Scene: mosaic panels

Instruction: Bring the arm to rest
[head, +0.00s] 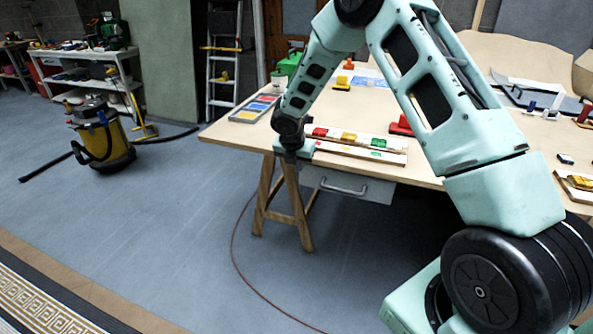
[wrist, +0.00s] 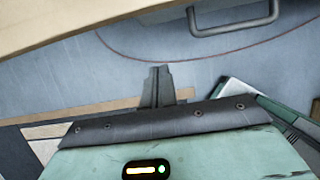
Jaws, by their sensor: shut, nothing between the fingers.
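My arm, pale teal with black joints, reaches across the head view and bends down at the front edge of the table (head: 228,133). My gripper (head: 289,158) hangs at that edge, above a wooden trestle leg, and looks small and dark there. In the wrist view my gripper (wrist: 158,80) shows its two grey fingers together, with nothing between them. Bare floor lies beyond the fingertips.
A grey drawer (head: 374,187) with a metal handle (wrist: 236,22) hangs under the tabletop near my gripper. A strip with red, yellow and green tiles (head: 348,136) lies on the table. A yellow-black vacuum (head: 104,140) stands at left. A red cable crosses otherwise open floor.

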